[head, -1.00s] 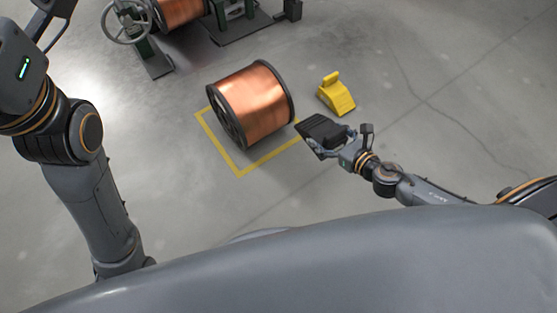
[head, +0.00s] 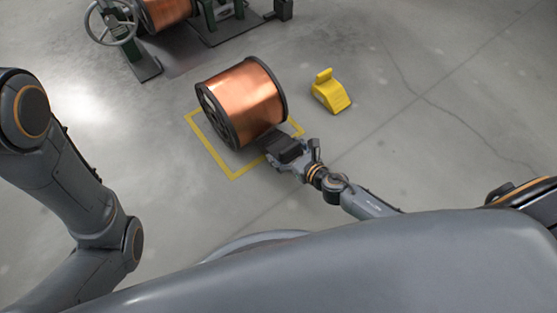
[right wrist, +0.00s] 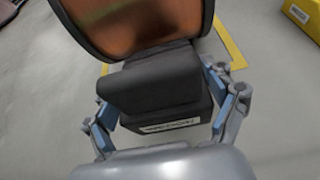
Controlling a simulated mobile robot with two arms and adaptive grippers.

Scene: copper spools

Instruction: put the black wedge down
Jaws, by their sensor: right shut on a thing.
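The black wedge (head: 286,150) is in my right gripper (head: 305,154), beside the lower right side of the copper spool (head: 245,102). In the right wrist view the wedge (right wrist: 160,85) sits between the blue-padded fingers of the right gripper (right wrist: 170,112), with a white label facing the camera. The spool (right wrist: 135,22) is right behind it there. I cannot tell whether the wedge touches the spool or the floor. My left arm shows at the left of the head view, but its gripper is out of view.
A yellow wedge (head: 331,92) stands on the floor right of the spool; its edge shows in the wrist view (right wrist: 303,14). A yellow floor outline (head: 208,150) surrounds the spool. A stand with a handwheel (head: 112,22) and another spool (head: 165,12) is at the back. Floor to the right is clear.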

